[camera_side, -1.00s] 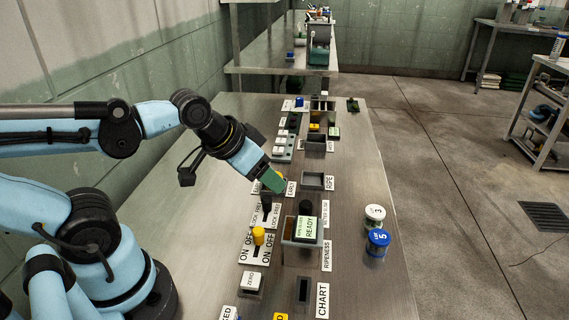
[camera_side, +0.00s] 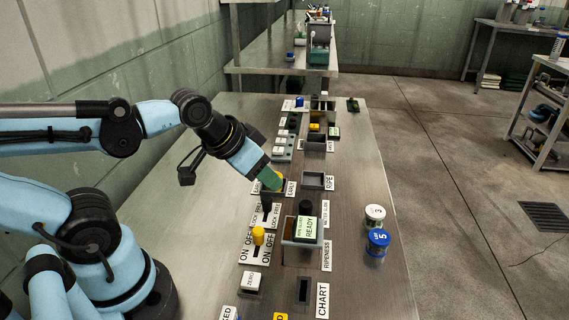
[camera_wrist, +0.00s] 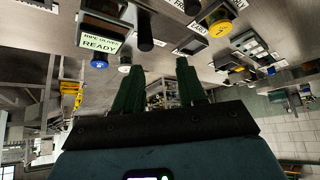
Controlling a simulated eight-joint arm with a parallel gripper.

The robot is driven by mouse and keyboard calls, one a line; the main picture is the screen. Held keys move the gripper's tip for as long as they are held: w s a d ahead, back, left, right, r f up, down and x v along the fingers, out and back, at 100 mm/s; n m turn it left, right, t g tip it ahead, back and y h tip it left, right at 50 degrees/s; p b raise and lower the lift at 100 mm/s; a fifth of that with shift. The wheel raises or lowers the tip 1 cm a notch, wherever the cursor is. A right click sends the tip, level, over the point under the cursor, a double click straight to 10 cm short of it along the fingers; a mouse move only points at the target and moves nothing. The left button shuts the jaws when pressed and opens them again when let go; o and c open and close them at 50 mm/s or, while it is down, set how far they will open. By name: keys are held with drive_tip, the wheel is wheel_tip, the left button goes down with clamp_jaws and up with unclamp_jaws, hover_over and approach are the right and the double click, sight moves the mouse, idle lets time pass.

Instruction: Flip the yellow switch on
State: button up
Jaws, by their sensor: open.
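The yellow switch (camera_side: 258,236) is a yellow-capped knob on a white plate marked ON and OFF (camera_side: 246,252), at the front of the bench in the side view. My gripper (camera_side: 275,184) is behind it, beyond the black lever on the LOCK/FREE plate (camera_side: 266,204), with its green fingers pointing down at a yellow button beside the EARLY label. In the wrist view the two green fingers (camera_wrist: 158,85) are apart with nothing between them. There the yellow button (camera_wrist: 219,24) lies above and to the right of the fingers, and the black lever (camera_wrist: 145,32) lies above them.
A box with a READY display (camera_side: 307,229) stands right of the switch. A white-lidded jar (camera_side: 374,216) and a blue jar (camera_side: 378,242) stand at the bench's right. A ZERO button (camera_side: 251,282) lies in front. The bench's left side is fairly clear.

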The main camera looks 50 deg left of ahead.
drive_tip(key=shift+w+a+f+g, duration=0.1)
drive_tip(key=shift+a+f+g, duration=0.05)
drive_tip(key=shift+a+g, duration=0.35)
drive_tip(key=c, duration=0.5)
drive_tip(key=a+m+g, duration=0.1)
drive_tip(key=a+f+g+h, duration=0.1)
drive_tip(key=a, duration=0.1)
drive_tip(key=a+m+g+h, duration=0.1)
drive_tip(key=shift+w+a+f+m, duration=0.2)
drive_tip(key=shift+w+f+m, duration=0.05)
drive_tip(key=shift+f+m, duration=0.05)
clamp_jaws()
drive_tip(key=s+a+f+m+g+h, duration=0.1)
drive_tip(key=a+f+m+h, duration=0.1)
drive_tip(key=a+m+h, duration=0.2)
drive_tip(key=shift+a+m+g+h, duration=0.4)
drive_tip(key=shift+a+h, duration=0.4)
drive_tip(key=shift+a, duration=0.7)
